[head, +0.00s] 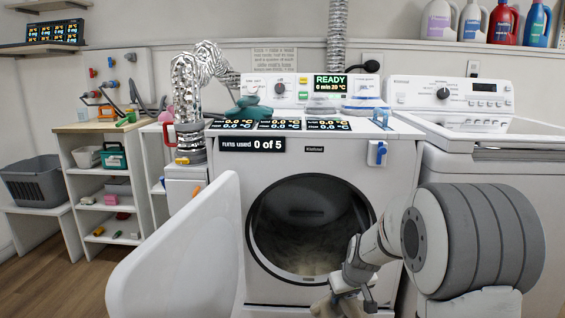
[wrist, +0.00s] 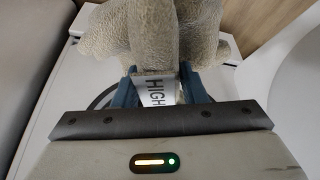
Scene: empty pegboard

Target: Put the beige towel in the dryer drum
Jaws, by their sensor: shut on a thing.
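My gripper (head: 345,288) is low in front of the dryer, just below and right of the middle of its round opening. It is shut on the beige towel (head: 334,308), which hangs at the bottom edge of the head view. In the wrist view the towel (wrist: 180,28) is bunched between and beyond the two blue fingers (wrist: 155,88). A white label reading "HIGH" (wrist: 155,92) shows between the fingers. The dryer drum (head: 305,225) is open, with a hazy, dim inside. The white dryer door (head: 180,255) is swung open to the left.
A washer (head: 450,100) stands right of the dryer. Shelves (head: 105,185) and a grey basket (head: 38,180) are at the left. A display reading "READY" (head: 330,86) and bottles on a high shelf (head: 505,22) are behind. My arm fills the right front.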

